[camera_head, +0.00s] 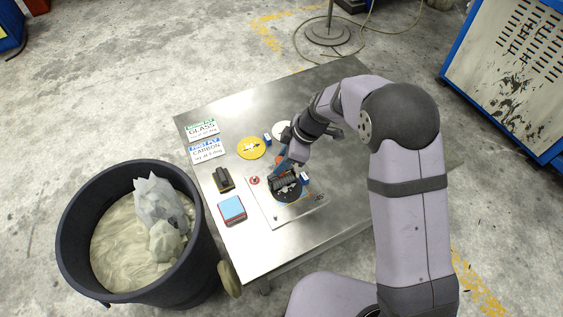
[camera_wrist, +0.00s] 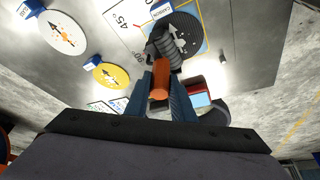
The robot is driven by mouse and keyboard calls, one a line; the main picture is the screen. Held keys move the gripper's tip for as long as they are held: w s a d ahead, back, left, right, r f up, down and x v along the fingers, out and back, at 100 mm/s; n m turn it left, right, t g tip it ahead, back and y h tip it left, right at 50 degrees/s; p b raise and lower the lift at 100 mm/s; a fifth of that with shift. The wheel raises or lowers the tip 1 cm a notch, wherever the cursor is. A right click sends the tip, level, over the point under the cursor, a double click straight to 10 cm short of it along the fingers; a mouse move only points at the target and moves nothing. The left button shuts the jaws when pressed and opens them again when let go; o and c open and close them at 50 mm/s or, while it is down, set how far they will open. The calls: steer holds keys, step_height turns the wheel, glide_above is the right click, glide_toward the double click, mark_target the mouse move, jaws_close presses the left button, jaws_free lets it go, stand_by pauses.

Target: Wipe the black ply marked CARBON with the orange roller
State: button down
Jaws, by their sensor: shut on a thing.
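The black ply (camera_head: 288,196) is a dark disc on the white plate (camera_head: 263,207), with a white arrow on it; the wrist view shows it too (camera_wrist: 190,36). My gripper (camera_head: 283,163) is shut on the roller's orange handle (camera_wrist: 159,82), between its blue fingers in the wrist view. The roller's dark ribbed drum (camera_head: 282,182) lies over the far part of the black ply and hides some of it. I cannot tell whether the drum touches the ply. A small blue-and-white tag (camera_head: 304,178) stands at the ply's right edge.
The yellow disc (camera_head: 251,148) and white disc (camera_head: 281,130) lie beyond the plate. GLASS (camera_head: 201,128) and CARBON (camera_head: 207,149) signs lie at the far left. A black block (camera_head: 223,180) and a red-and-blue box (camera_head: 232,208) sit left of the plate. A bin (camera_head: 72,235) stands beside the table.

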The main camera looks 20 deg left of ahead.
steer(key=shift+d, duration=0.1)
steer(key=shift+s+d+r+b, duration=0.1)
steer(key=shift+s+d+b, duration=0.4)
steer(key=shift+s+d, duration=0.2)
steer(key=shift+s+d+b, duration=0.65)
steer(key=shift+s+b, duration=0.05)
steer(key=shift+b, duration=0.05)
step_height(320, 180, up, 7)
steer(key=p, duration=0.3)
steer(key=shift+p, duration=0.35)
